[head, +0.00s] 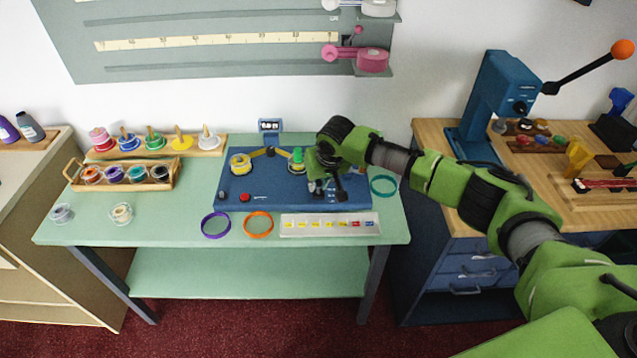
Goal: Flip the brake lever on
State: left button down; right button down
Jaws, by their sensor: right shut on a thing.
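The blue winding machine (285,195) lies on the green table and carries a yellow spool (240,163) and a green spool (297,158). My right gripper (322,186) reaches down over the right part of its top, beside the green spool. It is shut on a small part there, which appears to be the brake lever. The gripper covers most of that part, so the lever's position cannot be made out. My left gripper is not in view.
Purple (215,225), orange (258,224) and teal (383,185) rings and a sample strip (330,225) lie around the machine. A wooden spool tray (125,188) stands at left. A blue press (495,105) stands on the bench at right.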

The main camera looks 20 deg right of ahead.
jog(key=shift+s+a+t+p, duration=0.1)
jog(key=shift+s+t+p, duration=0.35)
jog(key=shift+p, duration=0.55)
jog(key=shift+s+a+f+t+h+p, duration=0.15)
jog(key=shift+s+f+t+h+p, duration=0.2)
jog(key=shift+t+p, duration=0.4)
jog(key=shift+w, duration=0.1)
jog(key=c, duration=1.9)
grip_release()
jog(key=shift+r, duration=0.15)
jog(key=v, duration=1.1)
jog(key=shift+s+r, duration=0.2)
jog(key=shift+s, duration=0.25)
